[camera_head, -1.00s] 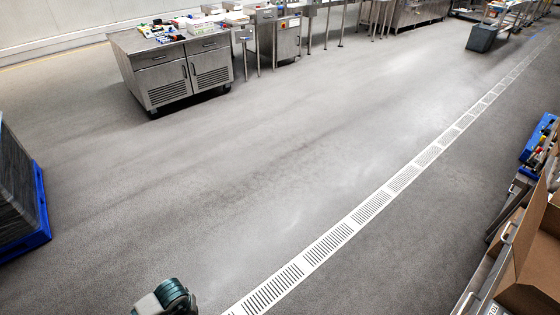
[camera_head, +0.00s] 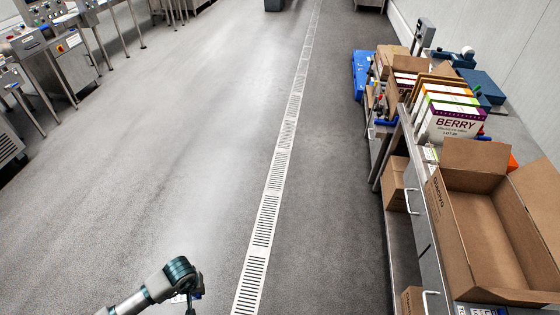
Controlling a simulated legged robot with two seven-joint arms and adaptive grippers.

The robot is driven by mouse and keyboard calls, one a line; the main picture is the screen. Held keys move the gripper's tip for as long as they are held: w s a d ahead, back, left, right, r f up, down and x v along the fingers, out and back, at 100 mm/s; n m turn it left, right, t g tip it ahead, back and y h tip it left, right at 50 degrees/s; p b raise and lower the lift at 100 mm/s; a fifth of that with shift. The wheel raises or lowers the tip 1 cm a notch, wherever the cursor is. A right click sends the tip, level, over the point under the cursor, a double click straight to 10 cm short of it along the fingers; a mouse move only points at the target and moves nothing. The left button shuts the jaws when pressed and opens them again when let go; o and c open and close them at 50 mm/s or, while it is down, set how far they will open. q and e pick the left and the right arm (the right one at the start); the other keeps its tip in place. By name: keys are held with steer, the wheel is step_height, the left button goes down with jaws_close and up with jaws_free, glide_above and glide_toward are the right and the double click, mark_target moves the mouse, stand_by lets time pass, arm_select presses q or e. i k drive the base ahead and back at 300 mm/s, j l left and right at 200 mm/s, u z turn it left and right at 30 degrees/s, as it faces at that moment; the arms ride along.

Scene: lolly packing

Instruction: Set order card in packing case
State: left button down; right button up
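An open, empty cardboard case (camera_head: 449,222) stands on the bench at the right, its flaps spread; it looks like the packing case. I cannot pick out the order card for sure. My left arm comes in at the bottom left, and its gripper (camera_head: 190,303) is cut by the lower edge, far left of the case and over the floor. A small pale patch shows beside the gripper; I cannot tell what it is, nor whether the fingers are open. My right gripper is out of view.
A steel bench (camera_head: 421,235) runs along the right, with a BERRY carton (camera_head: 452,126) and other cartons behind the case. More cardboard boxes (camera_head: 395,183) sit below. Steel machines (camera_head: 72,62) stand at the far left. The floor along the drain grate (camera_head: 267,217) is clear.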

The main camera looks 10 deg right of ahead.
mark_target(464, 239)
steer(key=i+z, duration=0.2)
steer(key=i, duration=0.25)
steer(key=i+j+z, duration=0.25)
steer(key=i, duration=0.2)
steer(key=i+z, duration=0.2)
steer(key=i, duration=0.2)
steer(key=z, duration=2.05)
